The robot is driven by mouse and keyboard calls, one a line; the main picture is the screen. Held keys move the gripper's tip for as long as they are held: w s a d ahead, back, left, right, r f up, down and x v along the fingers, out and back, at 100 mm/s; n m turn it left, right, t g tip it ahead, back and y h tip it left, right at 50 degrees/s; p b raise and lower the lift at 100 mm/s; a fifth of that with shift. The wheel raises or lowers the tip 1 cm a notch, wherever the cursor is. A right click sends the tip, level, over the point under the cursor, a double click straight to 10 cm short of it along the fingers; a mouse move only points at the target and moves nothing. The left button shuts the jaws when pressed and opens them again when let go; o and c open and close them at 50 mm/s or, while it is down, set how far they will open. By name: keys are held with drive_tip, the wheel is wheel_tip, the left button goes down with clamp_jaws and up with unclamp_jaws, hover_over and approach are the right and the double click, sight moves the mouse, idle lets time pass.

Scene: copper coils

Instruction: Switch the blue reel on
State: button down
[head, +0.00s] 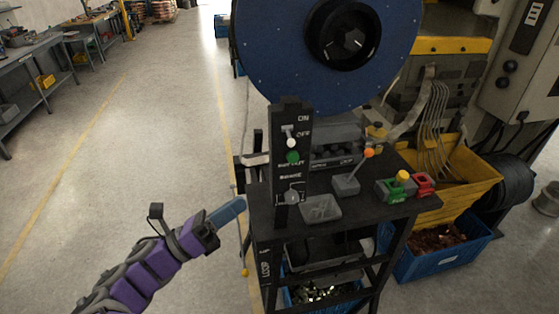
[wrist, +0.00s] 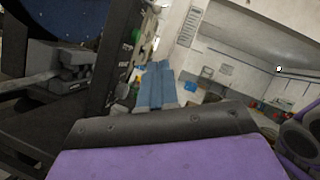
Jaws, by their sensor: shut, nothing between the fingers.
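The blue reel (head: 290,60) is a large disc with a black hub at the top of the head view, above a black stand. A black switch panel (head: 279,170) stands upright on the stand below the reel. It carries ON and OFF lettering, a white-tipped toggle (head: 291,142) and a green button (head: 293,157). My gripper (head: 230,211) has blue fingers, shut and empty, to the left of and below the panel, apart from it. In the wrist view the fingers (wrist: 157,86) show with the panel's edge and a green spot just left of them.
The stand's black tabletop (head: 376,206) holds a grey tray (head: 321,209), an orange-knobbed lever (head: 368,153), and green (head: 396,189) and red (head: 424,183) boxes. Yellow and blue bins stand at right. The floor left of the stand is clear; workbenches (head: 50,62) line the far left.

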sight(289, 136)
drive_tip(key=shift+w+r+p, duration=0.15)
drive_tip(key=shift+r+p, duration=0.05)
drive_tip(key=shift+p, duration=0.55)
drive_tip(key=d+p, duration=0.1)
drive_tip(key=p, duration=0.4)
drive_tip(key=shift+w+r, duration=0.3)
drive_tip(key=shift+w, duration=0.05)
drive_tip(key=shift+p, duration=0.4)
drive_tip(key=p, duration=0.2)
drive_tip(key=shift+w+d+r+p, duration=0.1)
drive_tip(key=shift+d+r+p, duration=0.1)
drive_tip(key=shift+d+p, duration=0.2)
drive_tip(key=x, duration=0.3)
drive_tip(key=a+r+p+x, duration=0.1)
drive_tip(key=x, duration=0.3)
drive_tip(key=w+x, duration=0.1)
drive_tip(key=x, duration=0.2)
drive_tip(key=shift+a+r+p, duration=0.1)
drive_tip(key=shift+r+p, duration=0.2)
drive_tip(key=shift+r, duration=0.15)
